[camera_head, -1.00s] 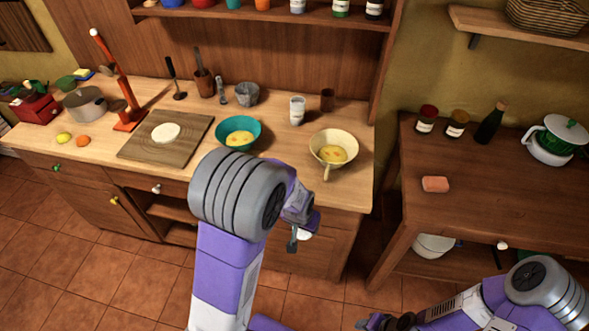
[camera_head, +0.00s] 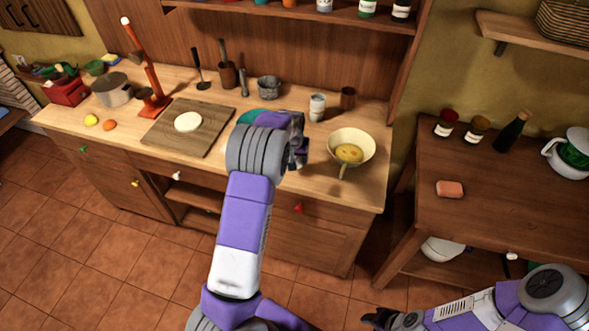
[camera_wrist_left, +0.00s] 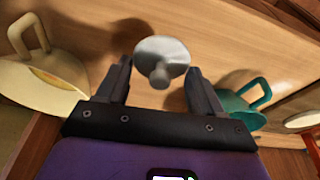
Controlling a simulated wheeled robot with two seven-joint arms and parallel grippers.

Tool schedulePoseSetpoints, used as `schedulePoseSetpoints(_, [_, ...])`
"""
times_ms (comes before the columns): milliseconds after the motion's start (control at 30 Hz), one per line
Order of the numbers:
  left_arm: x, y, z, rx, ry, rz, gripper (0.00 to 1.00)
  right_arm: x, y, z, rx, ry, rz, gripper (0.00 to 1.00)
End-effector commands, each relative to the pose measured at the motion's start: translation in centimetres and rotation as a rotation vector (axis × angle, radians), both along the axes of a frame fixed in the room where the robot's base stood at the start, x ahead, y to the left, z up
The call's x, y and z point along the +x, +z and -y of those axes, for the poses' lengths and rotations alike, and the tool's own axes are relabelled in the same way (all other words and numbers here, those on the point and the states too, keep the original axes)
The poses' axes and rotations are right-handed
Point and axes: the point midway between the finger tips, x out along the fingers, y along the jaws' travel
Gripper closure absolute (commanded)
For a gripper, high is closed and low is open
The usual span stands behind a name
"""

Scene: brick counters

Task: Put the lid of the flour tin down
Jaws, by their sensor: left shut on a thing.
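A pale grey round lid with a knob (camera_wrist_left: 163,56) shows between the two fingers of my left gripper (camera_wrist_left: 160,82) in the left wrist view. The gripper is shut on it, with the knob towards the camera, over the wooden counter. In the head view my left gripper (camera_head: 301,157) is over the counter's front part, between two bowls; the lid is hardly visible there behind the wrist. The white flour tin (camera_head: 316,109) stands farther back on the counter. My right gripper (camera_head: 378,318) is low at the bottom edge, its fingers too small to read.
A cream bowl (camera_head: 364,140) with a handle stands right of my left gripper. A teal bowl (camera_wrist_left: 236,110) is on the other side, mostly hidden by my arm in the head view. A brown cup (camera_head: 347,98) stands beside the tin. A cutting board (camera_head: 212,120) lies left.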

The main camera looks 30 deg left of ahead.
Motion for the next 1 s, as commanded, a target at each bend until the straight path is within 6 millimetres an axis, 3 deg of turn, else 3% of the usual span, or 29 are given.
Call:
schedulePoseSetpoints(500, [0.0, -5.9, 0.0, 0.001, 0.000, 0.000, 0.62, 0.0, -0.4, 0.0, 0.000, 0.000, 0.000, 0.57])
schedulePoseSetpoints(867, [0.0, -6.3, 0.0, 0.001, 0.000, 0.002, 0.62, 0.0, -0.7, 0.0, 0.000, 0.000, 0.000, 0.57])
schedulePoseSetpoints(900, [0.0, -6.3, 0.0, 0.001, 0.000, 0.002, 0.30, 0.0, -0.7, 0.0, 0.000, 0.000, 0.000, 0.57])
schedulePoseSetpoints(1000, [0.0, -6.2, 0.0, 0.001, 0.000, 0.002, 0.15, 0.0, -0.6, 0.0, 0.000, 0.000, 0.000, 0.57])
